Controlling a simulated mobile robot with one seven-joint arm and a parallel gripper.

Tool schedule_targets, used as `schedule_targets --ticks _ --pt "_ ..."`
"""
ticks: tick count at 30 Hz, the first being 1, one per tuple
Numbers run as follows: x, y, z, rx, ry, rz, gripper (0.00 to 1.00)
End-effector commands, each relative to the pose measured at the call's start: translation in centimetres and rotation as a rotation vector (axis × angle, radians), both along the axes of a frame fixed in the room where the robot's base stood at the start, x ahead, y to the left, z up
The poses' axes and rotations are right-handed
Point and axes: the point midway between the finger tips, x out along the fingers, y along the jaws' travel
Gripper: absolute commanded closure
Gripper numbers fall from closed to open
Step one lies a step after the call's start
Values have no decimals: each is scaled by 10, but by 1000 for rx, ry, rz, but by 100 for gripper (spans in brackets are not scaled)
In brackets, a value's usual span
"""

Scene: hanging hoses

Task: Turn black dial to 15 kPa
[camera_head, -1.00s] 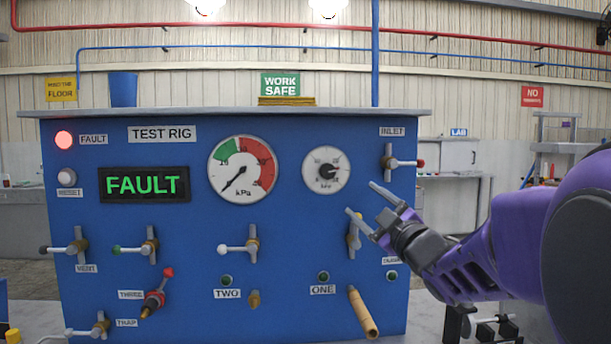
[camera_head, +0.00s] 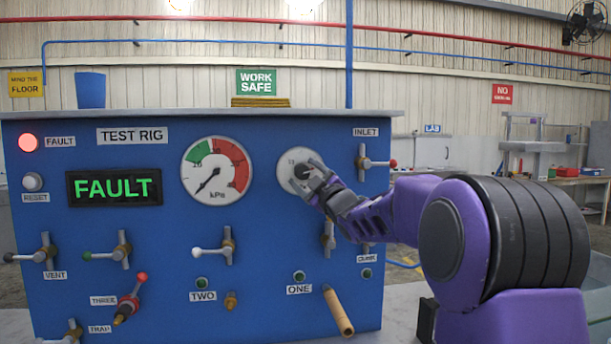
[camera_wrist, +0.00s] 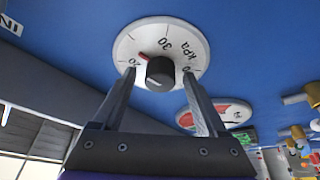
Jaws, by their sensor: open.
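The black dial (camera_wrist: 160,72) is a round knob at the centre of a white face (camera_wrist: 175,35) marked in kPa, with 20 and 30 readable. A small red mark shows beside the knob; its exact reading is unclear. My gripper (camera_wrist: 159,76) is open, with one finger on each side of the knob in the wrist view. I cannot tell whether the fingers touch it. In the head view my gripper (camera_head: 303,178) is in front of the white face and covers part of it; the black knob (camera_head: 305,171) is partly hidden.
The blue test rig (camera_head: 150,220) carries a red-and-green kPa gauge (camera_head: 217,171) left of the dial, with its needle pointing lower left. A green FAULT display (camera_head: 114,188) and red lamp (camera_head: 28,142) are lit. The INLET valve (camera_head: 365,163) is close right; a wooden handle (camera_head: 338,312) sticks out below.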

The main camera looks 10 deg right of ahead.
Motion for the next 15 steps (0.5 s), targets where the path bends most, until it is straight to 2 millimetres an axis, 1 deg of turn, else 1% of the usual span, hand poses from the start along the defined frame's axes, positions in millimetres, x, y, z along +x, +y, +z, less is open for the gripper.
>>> schedule_targets --ticks 6,8,9,14,15 --pt "0 0 0 0 0 0 25" --pt "0 0 0 0 0 0 34" --pt "0 0 0 0 0 0 41" --pt "0 0 0 0 0 0 70" --pt "0 0 0 0 0 0 77"
